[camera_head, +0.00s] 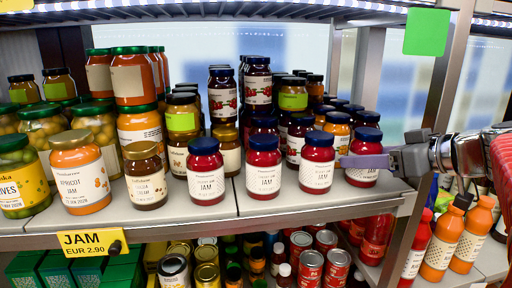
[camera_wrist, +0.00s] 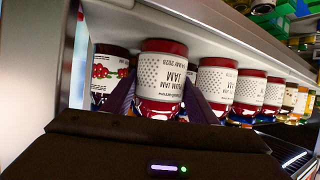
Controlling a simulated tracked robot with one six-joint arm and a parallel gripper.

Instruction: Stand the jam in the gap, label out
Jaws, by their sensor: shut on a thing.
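A red jam jar (camera_head: 362,176) with a dark blue lid is upright at the right end of the front jam row. Its white label faces out, partly covered by a finger. My gripper (camera_head: 364,160) comes from the right, with its fingers around the jar. In the wrist view, which is upside down, the jar (camera_wrist: 163,75) sits between my two fingers (camera_wrist: 161,98), label toward the camera. The jar's base is at shelf level; I cannot tell whether it touches. Matching jam jars (camera_head: 317,165) (camera_head: 263,168) stand to its left, with a narrow space between.
An orange-brown jar (camera_head: 338,128) and several dark jars stand close behind. A metal shelf post (camera_head: 425,120) rises right of the jar. The shelf's front edge (camera_head: 240,228) carries a yellow JAM price tag (camera_head: 92,243). Orange bottles (camera_head: 440,245) stand lower right.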

